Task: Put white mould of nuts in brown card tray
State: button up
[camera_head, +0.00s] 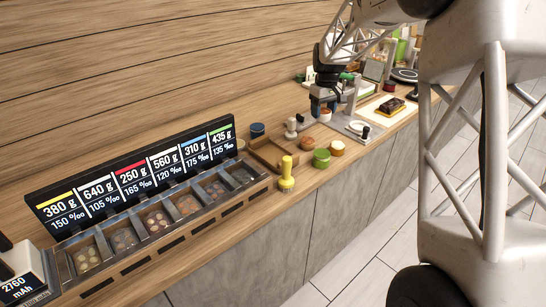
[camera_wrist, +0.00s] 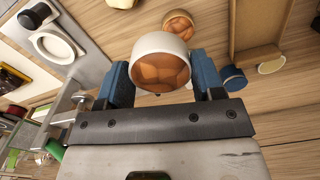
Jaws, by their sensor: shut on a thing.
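My gripper (camera_head: 322,102) is shut on the white mould of nuts (camera_head: 325,116), holding it over the counter. In the wrist view the white mould (camera_wrist: 160,60) sits between the blue fingertips (camera_wrist: 165,85), its brown filling facing the camera. The brown card tray (camera_head: 262,160) lies on the counter to the left of my gripper in the head view, behind the yellow-topped item. Its edge and part of its floor also show at the upper right of the wrist view (camera_wrist: 262,25). The mould is apart from the tray.
A yellow-topped item (camera_head: 287,174), a green tub (camera_head: 321,158) and a pale round pot (camera_head: 337,148) stand near the front edge. A blue tub (camera_head: 257,130) stands behind the tray and a white-topped post (camera_head: 291,128) beside it. A row of bins with price-like signs (camera_head: 140,170) fills the left.

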jog(key=s+a+f+n, duration=0.1)
jog(key=s+a+n, duration=0.2)
jog(key=a+n, duration=0.4)
jog(key=s+a+f+n, duration=0.1)
jog(key=s+a+n, duration=0.2)
jog(key=a+n, duration=0.5)
jog(key=shift+a+f, duration=0.25)
jog(key=shift+a, duration=0.7)
send_over(273, 156)
jog(key=shift+f, duration=3.1)
jog(key=shift+f, duration=0.1)
jog(key=shift+f, duration=1.8)
jog(key=shift+f, duration=0.1)
jog(key=o, duration=0.9)
